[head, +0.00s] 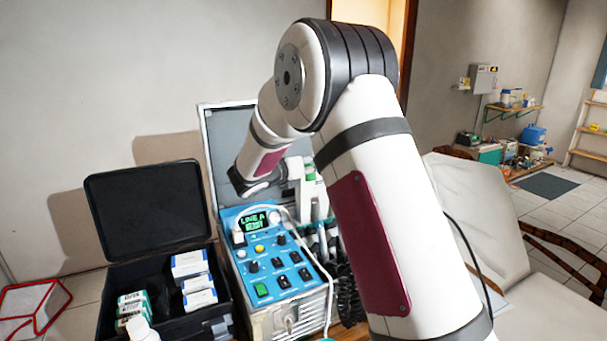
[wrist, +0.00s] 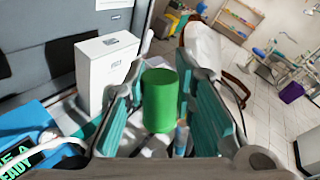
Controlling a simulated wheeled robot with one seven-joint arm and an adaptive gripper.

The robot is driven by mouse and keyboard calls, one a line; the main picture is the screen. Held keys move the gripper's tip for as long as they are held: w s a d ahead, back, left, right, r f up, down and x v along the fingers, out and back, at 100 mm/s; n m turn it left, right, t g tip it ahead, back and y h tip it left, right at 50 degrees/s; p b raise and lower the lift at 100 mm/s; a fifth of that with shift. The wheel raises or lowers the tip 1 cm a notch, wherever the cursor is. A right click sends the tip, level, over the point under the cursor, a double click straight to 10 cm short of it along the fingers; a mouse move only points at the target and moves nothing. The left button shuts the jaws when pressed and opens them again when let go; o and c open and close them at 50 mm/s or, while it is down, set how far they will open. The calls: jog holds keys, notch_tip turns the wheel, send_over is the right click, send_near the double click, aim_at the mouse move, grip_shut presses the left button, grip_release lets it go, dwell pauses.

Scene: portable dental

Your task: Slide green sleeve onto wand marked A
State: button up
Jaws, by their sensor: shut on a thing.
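The green sleeve (wrist: 160,100) is upright between the two teal finger pads of my gripper (wrist: 163,108) in the wrist view. The gripper is shut on it. In the head view my arm hides most of the gripper, and a bit of green (head: 309,162) shows just right of it. The blue dental unit (head: 265,260) has a lit display (head: 254,221) reading "LINE A" and "READY". It also shows at the lower left of the wrist view (wrist: 35,120). Pale wand holders (head: 318,205) stand at the unit's right side, partly behind my arm. I cannot make out a wand's A mark.
A white box (wrist: 103,70) stands close left of my gripper in the wrist view. An open black case (head: 150,215) with several small boxes is left of the unit. A white hose (head: 318,265) loops over the unit's front. A pale dental chair (head: 475,200) is at right.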

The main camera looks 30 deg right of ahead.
aim_at(314, 204)
jog(key=shift+s+f, duration=0.35)
jog(key=shift+f, duration=0.4)
jog(key=shift+s+f, duration=0.3)
jog(key=shift+f, duration=0.45)
jog(key=shift+s+f+b, duration=0.2)
jog(key=shift+f+b, duration=0.1)
jog(key=shift+f, duration=0.15)
jog(key=shift+s+f+b, duration=0.2)
jog(key=shift+s+f, duration=0.15)
jog(key=shift+f, duration=0.5)
jog(key=shift+s+f+b, duration=0.15)
jog(key=shift+s+f, duration=0.2)
jog(key=shift+f, duration=0.45)
jog(key=shift+f, duration=0.1)
jog(key=shift+s+f+b, duration=0.15)
jog(key=shift+s+f, duration=0.1)
jog(key=shift+f, duration=0.3)
jog(key=shift+s+f+b, duration=0.15)
jog(key=shift+s+f, duration=0.05)
jog(key=shift+f, duration=0.3)
jog(key=shift+s+f, duration=0.1)
jog(key=shift+f, duration=0.05)
jog(key=o, duration=0.7)
jog(key=shift+o, duration=0.2)
